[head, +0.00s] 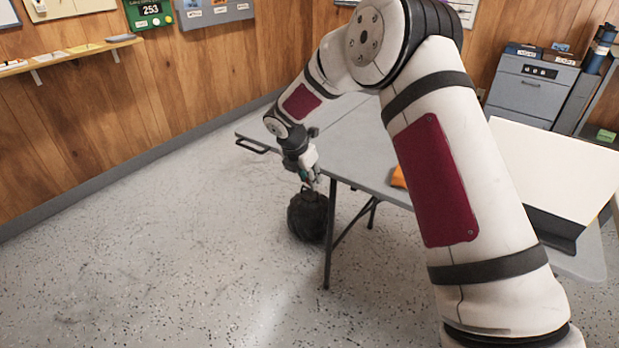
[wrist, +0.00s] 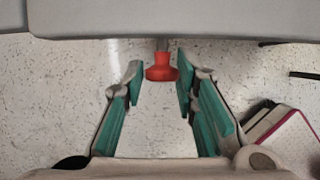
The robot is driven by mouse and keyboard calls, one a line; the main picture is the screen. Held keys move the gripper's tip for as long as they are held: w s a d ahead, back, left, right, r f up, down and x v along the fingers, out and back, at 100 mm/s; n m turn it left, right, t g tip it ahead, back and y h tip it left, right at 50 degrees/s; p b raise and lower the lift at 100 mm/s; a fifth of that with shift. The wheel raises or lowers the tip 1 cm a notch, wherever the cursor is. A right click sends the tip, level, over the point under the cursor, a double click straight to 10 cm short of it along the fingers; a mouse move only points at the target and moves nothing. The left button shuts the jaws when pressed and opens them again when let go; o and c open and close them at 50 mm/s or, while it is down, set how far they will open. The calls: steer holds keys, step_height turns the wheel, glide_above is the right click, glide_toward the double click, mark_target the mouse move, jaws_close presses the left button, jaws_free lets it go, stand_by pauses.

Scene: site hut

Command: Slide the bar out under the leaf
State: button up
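A red knob (wrist: 161,68) sits on the end of a short grey bar (wrist: 163,45) that comes out from under the grey table edge (wrist: 170,22) in the wrist view. The rest of the bar is hidden under the table top. My gripper (wrist: 159,67) is open, with its teal-padded fingers on either side of the knob. The right fingertip is very near the knob; I cannot tell whether it touches. In the head view, my gripper (head: 312,184) is low beside the near edge of the grey table (head: 350,140), and the knob cannot be made out.
A dark round bag (head: 308,216) is on the floor just below my gripper, by a table leg (head: 330,240). An orange item (head: 398,177) lies on the table. The floor at left is clear.

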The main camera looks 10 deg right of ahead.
steer(key=o, duration=0.3)
steer(key=shift+w+a, duration=0.15)
steer(key=shift+a, duration=0.1)
steer(key=shift+o, duration=0.2)
steer(key=shift+d, duration=0.1)
steer(key=shift+r, duration=0.1)
steer(key=v, duration=1.2)
